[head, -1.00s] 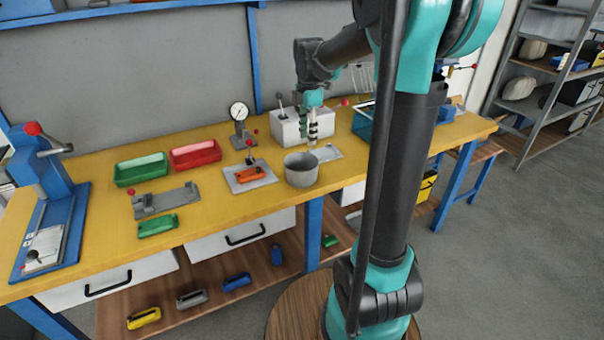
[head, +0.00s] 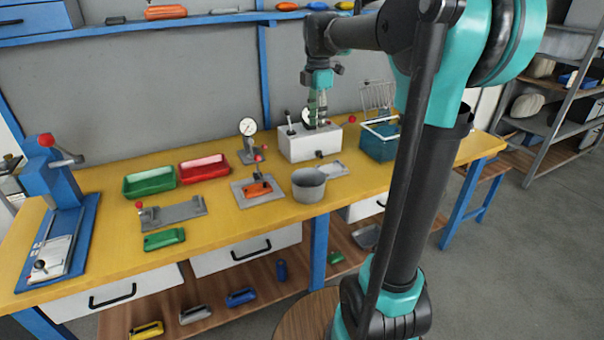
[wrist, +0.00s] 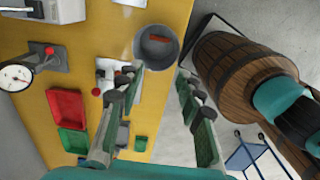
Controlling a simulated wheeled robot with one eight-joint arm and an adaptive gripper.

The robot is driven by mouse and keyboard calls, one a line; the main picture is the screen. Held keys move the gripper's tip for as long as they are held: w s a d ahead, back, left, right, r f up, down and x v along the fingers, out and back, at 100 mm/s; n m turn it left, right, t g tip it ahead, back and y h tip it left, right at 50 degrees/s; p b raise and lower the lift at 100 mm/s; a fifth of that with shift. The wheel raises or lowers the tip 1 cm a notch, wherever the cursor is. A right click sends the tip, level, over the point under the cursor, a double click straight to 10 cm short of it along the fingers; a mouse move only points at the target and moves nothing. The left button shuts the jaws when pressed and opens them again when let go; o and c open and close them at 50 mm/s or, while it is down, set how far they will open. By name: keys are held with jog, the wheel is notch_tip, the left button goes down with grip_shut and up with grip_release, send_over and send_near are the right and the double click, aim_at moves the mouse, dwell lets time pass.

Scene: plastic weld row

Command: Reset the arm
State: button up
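In the head view the pot (head: 309,186) stands on the bench, lower than my gripper.
The white box (head: 298,143) with a lever and a teal wire basket (head: 378,143) stand close by. Green (head: 148,182) and red (head: 205,169) trays, a dial gauge (head: 248,128) and a blue press (head: 55,195) are to the left. A blue-edged shelf (head: 190,18) runs above.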

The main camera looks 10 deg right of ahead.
jog(key=s+d+f+m+t, duration=0.2)
jog(key=s+f+m, duration=0.8)
jog(key=s+f, duration=0.1)
jog(key=s+d+f+m+t, duration=0.1)
jog(key=s+f+m+t, duration=0.1)
jog(key=s+f+m, duration=0.9)
notch_tip(320, 180, down, 3)
jog(key=shift+d+f, duration=0.1)
jog(key=shift+d, duration=0.25)
